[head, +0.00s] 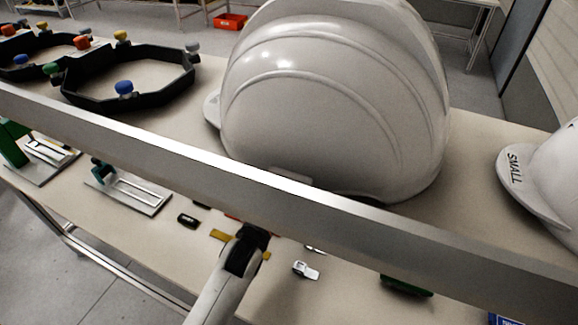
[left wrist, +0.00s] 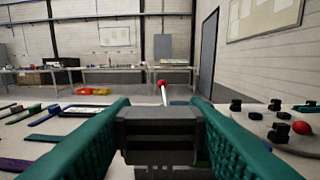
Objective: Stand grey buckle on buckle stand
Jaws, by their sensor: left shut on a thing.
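In the left wrist view, my left gripper (left wrist: 160,128) shows two green textured fingers. They are shut on a dark grey block, which I take to be the grey buckle (left wrist: 160,113). In the head view, an arm comes in from the lower left, and its dark wrist (head: 246,243) is just below a grey bar; its fingertips are not clear. I cannot pick out the buckle stand with certainty. A red ball on a pale pin (left wrist: 163,86) shows just beyond the held block. My right gripper is not in view.
A grey bar (head: 290,190) crosses the head view and hides part of the table. A large white helmet shell (head: 330,100), a smaller shell (head: 552,185) and black frames (head: 130,85) stand beyond. Flat metal fixtures (head: 130,190) lie left. A knobbed disc (left wrist: 270,122) is right.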

